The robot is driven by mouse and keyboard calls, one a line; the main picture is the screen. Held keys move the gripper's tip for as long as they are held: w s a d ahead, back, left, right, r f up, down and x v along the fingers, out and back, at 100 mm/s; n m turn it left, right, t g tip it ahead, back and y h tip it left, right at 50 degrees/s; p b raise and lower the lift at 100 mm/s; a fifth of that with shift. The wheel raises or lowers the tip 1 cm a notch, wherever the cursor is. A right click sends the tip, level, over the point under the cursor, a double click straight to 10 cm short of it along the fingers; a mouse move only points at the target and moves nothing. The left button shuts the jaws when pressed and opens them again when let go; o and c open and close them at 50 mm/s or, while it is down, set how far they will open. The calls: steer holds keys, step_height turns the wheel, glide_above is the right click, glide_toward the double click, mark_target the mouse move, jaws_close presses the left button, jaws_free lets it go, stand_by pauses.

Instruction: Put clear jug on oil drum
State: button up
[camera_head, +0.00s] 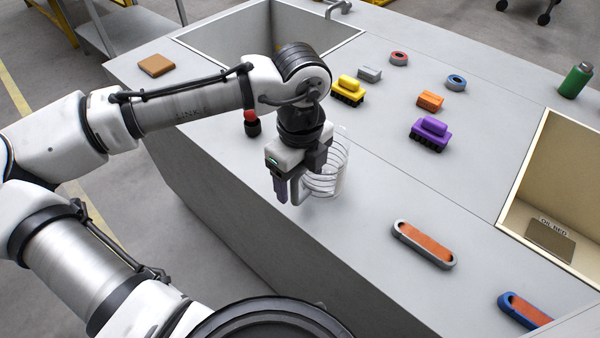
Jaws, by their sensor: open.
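The clear jug (329,172) stands upright near the front edge of the grey counter. It is see-through with ridged sides, and its left part is partly hidden by my gripper. My gripper (298,182) points down at the jug's left side, where its handle seems to be. The jaws are open; one finger is left of the jug and the other overlaps it in the picture. I cannot tell whether they touch it. I cannot identify an oil drum for sure; a dark round rim (270,318) shows at the bottom edge, and I cannot tell what it belongs to.
A sink (330,25) is at the back. Yellow (348,88), purple (430,131) and orange (430,100) pieces stand mid-counter. A cream bin (520,215) with an oil label is at right, a green bottle (576,80) behind it. An orange-grey link (424,244) lies in front.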

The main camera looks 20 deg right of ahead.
step_height(320, 180, up, 12)
steer(key=shift+r, duration=0.2)
stand_by(0.4)
